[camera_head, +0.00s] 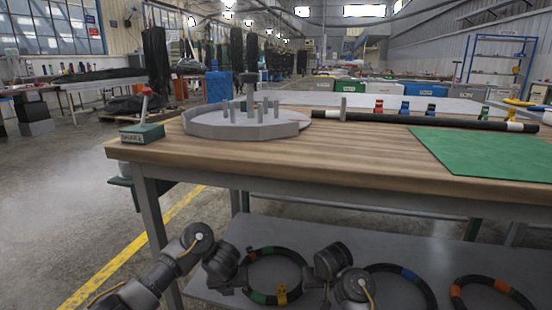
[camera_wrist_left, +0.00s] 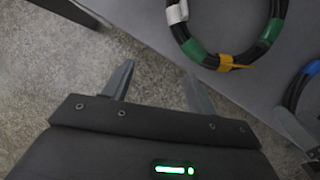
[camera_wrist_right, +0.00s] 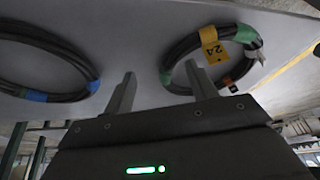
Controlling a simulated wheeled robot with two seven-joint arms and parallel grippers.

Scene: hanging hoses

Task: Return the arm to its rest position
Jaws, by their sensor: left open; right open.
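My left gripper (camera_wrist_left: 160,82) is open, with nothing between its fingers, over the concrete floor beside the grey lower shelf. My right gripper (camera_wrist_right: 161,82) is open and empty; its fingers show against the shelf, near a hose coil. In the head view both forearms reach in from the bottom edge, in front of the table and low beside the shelf. The right wrist (camera_head: 331,259) shows there between two coils, but its fingertips cannot be made out. The left wrist (camera_head: 221,264) is left of the first coil.
A black coil with green bands and yellow tag (camera_head: 281,294), a blue-banded coil (camera_head: 409,273) and an orange-banded coil (camera_head: 502,286) lie on the lower shelf (camera_head: 300,232). The wooden tabletop (camera_head: 300,160) above holds a grey round fixture (camera_head: 240,130) and green mat (camera_head: 490,153). Floor at left is open.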

